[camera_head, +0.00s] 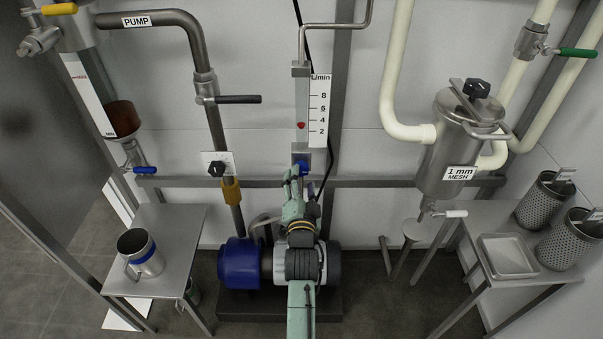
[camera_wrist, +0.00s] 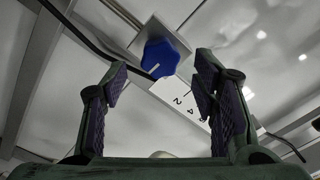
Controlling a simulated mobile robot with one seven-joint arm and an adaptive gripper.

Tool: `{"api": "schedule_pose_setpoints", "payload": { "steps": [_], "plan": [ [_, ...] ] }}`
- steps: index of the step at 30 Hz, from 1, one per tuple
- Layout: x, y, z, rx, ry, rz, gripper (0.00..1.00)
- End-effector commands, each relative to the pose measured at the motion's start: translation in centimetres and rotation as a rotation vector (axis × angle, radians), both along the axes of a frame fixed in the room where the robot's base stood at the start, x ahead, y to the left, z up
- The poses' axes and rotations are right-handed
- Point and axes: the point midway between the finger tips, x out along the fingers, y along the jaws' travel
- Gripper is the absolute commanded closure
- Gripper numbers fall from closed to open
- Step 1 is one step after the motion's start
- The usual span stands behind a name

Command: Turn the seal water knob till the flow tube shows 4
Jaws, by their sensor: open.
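The seal water knob (camera_head: 303,167) is blue, at the foot of the flow tube on the back wall. In the wrist view the lobed blue knob (camera_wrist: 160,58) shows ahead, in the gap between my fingertips, with a light mark on its face. The flow tube (camera_head: 301,95) stands beside a white scale (camera_head: 319,110) marked 2, 4, 6, 8 L/min. Its red float (camera_head: 301,125) sits between 2 and 4, near 3. My gripper (camera_head: 296,178) is open and empty, just below the knob in the head view. Whether a finger touches the knob, I cannot tell.
The pump (camera_head: 240,263) stands below my arm. A horizontal rail (camera_head: 385,183) crosses behind. The mesh strainer (camera_head: 447,150) hangs to the right. Side tables (camera_head: 185,222) flank the space.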

Motion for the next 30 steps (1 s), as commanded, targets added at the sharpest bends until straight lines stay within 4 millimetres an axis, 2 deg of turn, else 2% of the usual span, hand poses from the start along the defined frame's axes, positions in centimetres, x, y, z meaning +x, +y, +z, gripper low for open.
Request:
{"api": "schedule_pose_setpoints", "payload": {
  "steps": [3, 7, 23, 26, 29, 30],
  "plan": [
    [-1.7, 0.0, 0.0, 0.000, 0.001, -0.001, 0.46],
    [-2.6, 0.0, 0.0, 0.000, -0.001, -0.001, 0.46],
    [-2.8, 0.0, 0.1, 0.000, -0.002, 0.001, 0.46],
    [-2.5, 1.1, 1.4, -0.011, -0.029, 0.022, 0.46],
    [-1.9, 4.1, 4.9, -0.039, -0.101, 0.076, 0.46],
    [-1.8, 5.8, 6.9, -0.055, -0.143, 0.106, 0.46]
  ]
}}
